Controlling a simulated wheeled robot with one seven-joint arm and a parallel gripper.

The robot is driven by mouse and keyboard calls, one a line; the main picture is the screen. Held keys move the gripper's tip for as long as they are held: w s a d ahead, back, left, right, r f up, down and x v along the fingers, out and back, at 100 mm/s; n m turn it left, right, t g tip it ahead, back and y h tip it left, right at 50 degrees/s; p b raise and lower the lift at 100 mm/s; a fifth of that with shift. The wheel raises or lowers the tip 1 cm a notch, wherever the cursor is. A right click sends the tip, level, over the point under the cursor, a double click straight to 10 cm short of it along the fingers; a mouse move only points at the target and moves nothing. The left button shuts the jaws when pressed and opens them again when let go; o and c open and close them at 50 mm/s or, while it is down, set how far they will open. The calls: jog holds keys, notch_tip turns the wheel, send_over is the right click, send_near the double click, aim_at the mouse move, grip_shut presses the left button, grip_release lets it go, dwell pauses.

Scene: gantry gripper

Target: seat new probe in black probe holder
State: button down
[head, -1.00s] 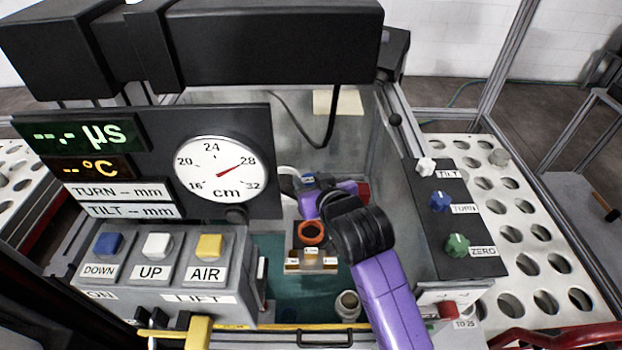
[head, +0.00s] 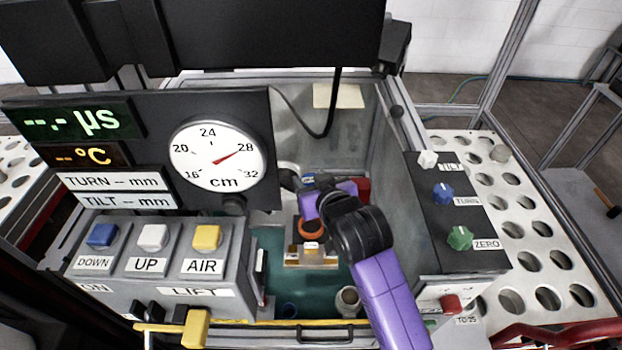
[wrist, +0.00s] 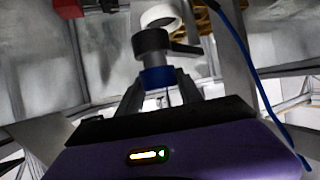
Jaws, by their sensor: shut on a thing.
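In the wrist view my gripper (wrist: 160,97) is shut on the probe (wrist: 153,62), a grey cylinder with a blue band. The probe points up, away from the purple palm. The black probe holder (wrist: 150,41), a dark ring with an arm to the right, is at the probe's far end. They overlap in the picture; I cannot tell how far the probe is inside it. In the head view my gripper (head: 312,182) is deep in the tank, mostly hidden by my purple arm, and the probe is not clear there.
A white ring (wrist: 160,16) lies beyond the holder in the wrist view, and a blue cable (wrist: 245,60) hangs at right. In the head view an orange ring (head: 311,230) and a metal cup (head: 347,300) are in the tank. The button box (head: 165,265) and knob panel (head: 455,210) flank it.

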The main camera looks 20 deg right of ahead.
jog(key=shift+f+b, duration=0.5)
jog(key=shift+f, duration=0.35)
jog(key=c, duration=0.7)
grip_release()
jog(key=shift+s, duration=0.1)
jog(key=v, duration=0.7)
jog(key=shift+s+r+b, duration=0.15)
jog(key=shift+s+b, duration=0.15)
jog(key=shift+b, duration=0.1)
